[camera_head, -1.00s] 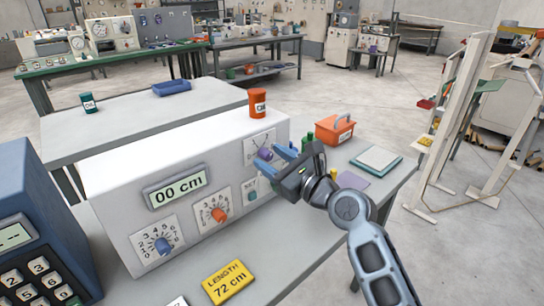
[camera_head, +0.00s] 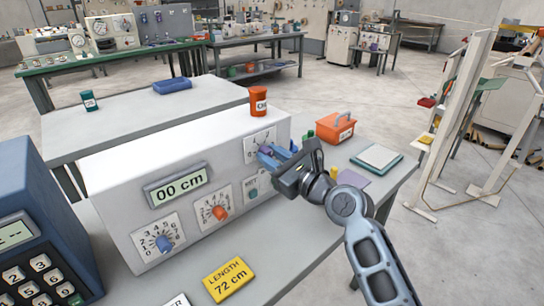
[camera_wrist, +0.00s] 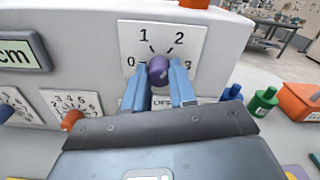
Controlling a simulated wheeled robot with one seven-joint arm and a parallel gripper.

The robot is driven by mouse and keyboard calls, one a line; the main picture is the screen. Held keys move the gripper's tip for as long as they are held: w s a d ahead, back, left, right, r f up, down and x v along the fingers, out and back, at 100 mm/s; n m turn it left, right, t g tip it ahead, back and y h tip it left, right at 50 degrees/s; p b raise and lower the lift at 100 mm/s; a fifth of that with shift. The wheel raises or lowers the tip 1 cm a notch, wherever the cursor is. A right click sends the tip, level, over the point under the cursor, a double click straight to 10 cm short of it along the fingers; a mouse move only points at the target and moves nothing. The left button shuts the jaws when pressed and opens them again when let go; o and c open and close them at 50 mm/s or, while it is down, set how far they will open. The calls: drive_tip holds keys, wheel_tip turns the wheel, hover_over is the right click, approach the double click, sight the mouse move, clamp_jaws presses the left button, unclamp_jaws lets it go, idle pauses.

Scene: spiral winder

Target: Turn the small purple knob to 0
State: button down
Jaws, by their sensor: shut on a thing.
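The small purple knob (camera_wrist: 158,70) sits on a white dial plate (camera_wrist: 136,40) marked 0, 1, 2 and 3 on the front of a white machine. My gripper (camera_wrist: 159,82) is shut on the knob, with one blue finger on each side of it. In the head view, my gripper (camera_head: 276,157) comes to the knob from the front right. There the fingers hide most of the knob. I cannot make out which number the knob points to.
An orange toolbox (camera_head: 336,127) and small bottles stand to the right. A yellow card (camera_head: 229,279) reads LENGTH 72 cm.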

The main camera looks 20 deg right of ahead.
drive_tip(key=shift+n, duration=0.4)
drive_tip(key=n, duration=0.3)
drive_tip(key=n+b, duration=0.1)
drive_tip(key=n, duration=0.2)
drive_tip(key=shift+n, duration=0.3)
drive_tip(key=n+b, duration=0.9)
drive_tip(key=n, duration=0.7)
drive_tip(key=shift+n, duration=0.4)
drive_tip(key=c, duration=0.9)
unclamp_jaws()
drive_tip(key=shift+r, duration=0.1)
